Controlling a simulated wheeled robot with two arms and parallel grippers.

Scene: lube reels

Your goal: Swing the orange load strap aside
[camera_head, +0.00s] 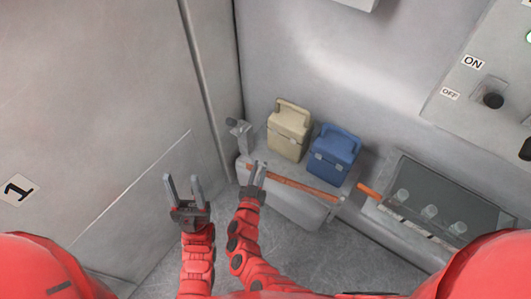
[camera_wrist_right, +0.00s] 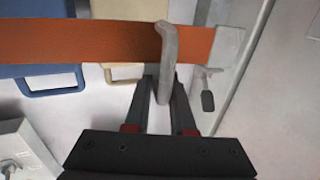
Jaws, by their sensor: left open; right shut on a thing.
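The orange load strap (camera_head: 305,188) runs across the front of a grey ledge, below two cases. It also crosses the top of the right wrist view (camera_wrist_right: 80,42), with a pale end plate (camera_wrist_right: 227,47). A bent grey handle (camera_wrist_right: 168,50) stands out from the strap near that end. My right gripper (camera_head: 258,168) is at the strap's left end in the head view, its fingers shut on the grey handle. My left gripper (camera_head: 183,180) is open and empty, to the left of the strap and apart from it.
A beige case (camera_head: 288,133) and a blue case (camera_head: 334,152) stand on the ledge (camera_head: 295,207) behind the strap. A grey latch with a dark knob (camera_wrist_right: 207,100) is beside the strap end. A recessed box with jars (camera_head: 430,212) is at the right. A switch panel (camera_head: 485,85) is above.

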